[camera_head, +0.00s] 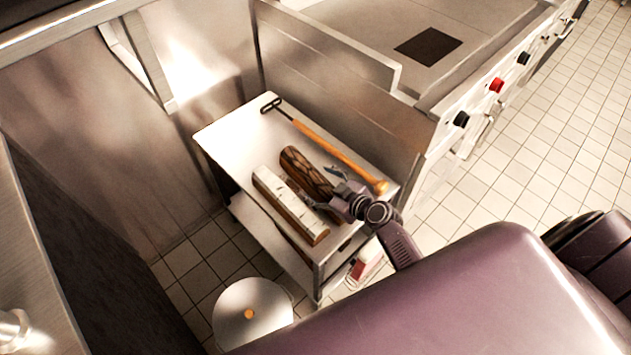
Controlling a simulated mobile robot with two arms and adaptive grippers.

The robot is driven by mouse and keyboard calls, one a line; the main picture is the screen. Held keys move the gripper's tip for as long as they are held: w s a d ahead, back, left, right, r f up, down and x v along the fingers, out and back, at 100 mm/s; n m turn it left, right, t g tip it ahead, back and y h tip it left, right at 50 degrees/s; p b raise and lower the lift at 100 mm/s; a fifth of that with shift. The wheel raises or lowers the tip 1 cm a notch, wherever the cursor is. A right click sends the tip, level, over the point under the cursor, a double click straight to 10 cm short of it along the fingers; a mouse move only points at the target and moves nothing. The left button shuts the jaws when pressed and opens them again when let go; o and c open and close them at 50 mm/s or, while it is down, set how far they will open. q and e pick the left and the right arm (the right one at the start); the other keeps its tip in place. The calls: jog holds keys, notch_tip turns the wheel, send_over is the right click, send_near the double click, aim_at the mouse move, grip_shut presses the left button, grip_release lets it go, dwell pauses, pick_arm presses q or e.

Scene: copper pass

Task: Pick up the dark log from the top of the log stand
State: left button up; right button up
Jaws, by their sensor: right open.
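The dark log (303,170) lies on the white top of the log stand (229,135). Its bark is brown and cracked, and its near right end is partly hidden by my right gripper. A pale, white-barked log (289,206) lies parallel to it, on its left side. My right gripper (322,189) is open, with its fingers over the near end of the dark log. I cannot tell whether the fingers touch it. My left gripper is not in view.
A wooden-handled tool (331,144) with a dark metal head lies along the stand's right side. Steel panels (345,110) rise behind and to the right. A round metal lid or stool top (252,312) is at lower left. A cooker front with knobs (496,85) is at right, beside open tiled floor.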

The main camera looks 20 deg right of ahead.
grip_shut()
jog(key=shift+r, duration=0.1)
dwell(0.6)
